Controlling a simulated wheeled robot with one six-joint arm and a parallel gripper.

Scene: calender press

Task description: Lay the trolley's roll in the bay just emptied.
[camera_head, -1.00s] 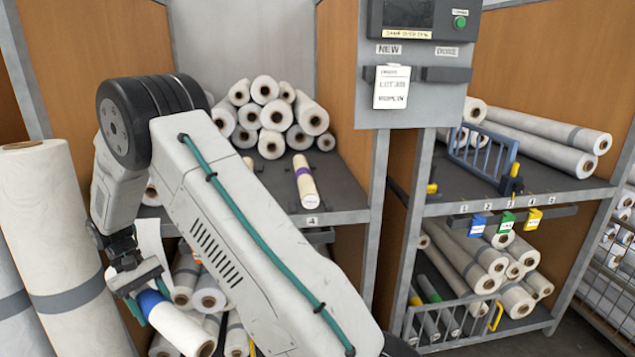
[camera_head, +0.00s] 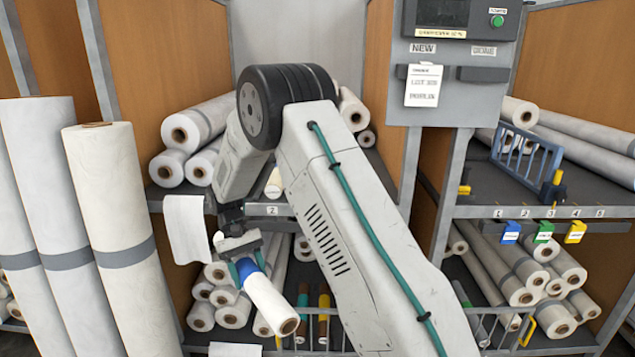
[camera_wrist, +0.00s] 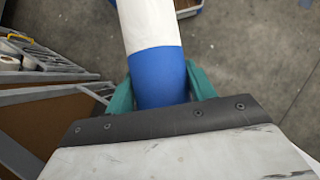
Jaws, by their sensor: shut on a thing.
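My gripper (camera_head: 246,270) is shut around the blue band of a white roll (camera_head: 272,306). The roll tilts down to the right with its brown core end toward the camera, in front of the lower shelf. In the wrist view the teal fingers of my gripper (camera_wrist: 160,85) clasp the blue band, and the white part of the roll (camera_wrist: 149,25) extends away over grey floor. A shelf bay edge with a label reading 2 (camera_head: 272,210) is behind my arm. A pale roll end (camera_head: 273,184) shows there, partly hidden. I cannot tell which bay was emptied, and no trolley is clearly seen.
Tall rolls (camera_head: 118,230) stand at left. White rolls (camera_head: 185,140) lie on the upper shelf. Several rolls, some dark-cored, fill the lower shelf behind a rail. A control panel (camera_head: 440,80) hangs centre right. A blue rack (camera_head: 525,155) stands on the right shelf.

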